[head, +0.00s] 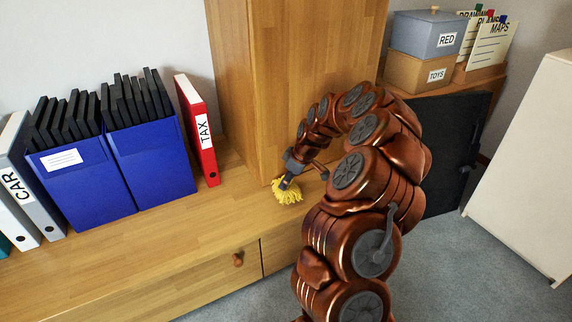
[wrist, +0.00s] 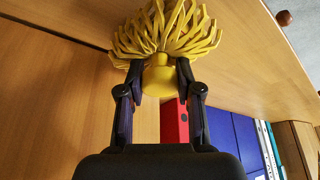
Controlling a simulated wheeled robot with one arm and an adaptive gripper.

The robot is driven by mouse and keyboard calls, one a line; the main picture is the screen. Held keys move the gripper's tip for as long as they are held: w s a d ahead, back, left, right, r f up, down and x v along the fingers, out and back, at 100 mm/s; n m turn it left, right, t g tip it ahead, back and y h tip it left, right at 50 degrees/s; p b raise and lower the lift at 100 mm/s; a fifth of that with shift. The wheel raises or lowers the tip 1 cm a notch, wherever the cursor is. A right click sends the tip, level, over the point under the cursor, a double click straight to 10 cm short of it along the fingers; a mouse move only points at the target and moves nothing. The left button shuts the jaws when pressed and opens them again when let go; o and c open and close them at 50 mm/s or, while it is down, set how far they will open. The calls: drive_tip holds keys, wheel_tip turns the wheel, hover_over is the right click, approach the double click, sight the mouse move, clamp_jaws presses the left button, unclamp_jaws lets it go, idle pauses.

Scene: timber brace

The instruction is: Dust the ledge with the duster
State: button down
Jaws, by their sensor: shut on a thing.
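The duster (head: 286,191) has a yellow mop-like head. In the head view its head is at the wooden ledge (head: 225,225), close to the foot of the tall wooden cabinet; I cannot tell whether it touches the ledge. My gripper (head: 290,172) is shut on the duster. In the wrist view my gripper (wrist: 160,75) has its two dark fingers on either side of the yellow neck of the duster (wrist: 165,35), with the strands spread out beyond the fingertips.
On the ledge to the left stand a red TAX binder (head: 198,130), blue file boxes (head: 150,160) with black folders, and a grey CAR binder (head: 28,195). The tall cabinet (head: 300,80) rises behind my gripper. Boxes (head: 425,50) stand on the right. The ledge front is clear.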

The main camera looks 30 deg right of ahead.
drive_tip(key=shift+r+p, duration=0.85)
drive_tip(key=shift+r, duration=1.95)
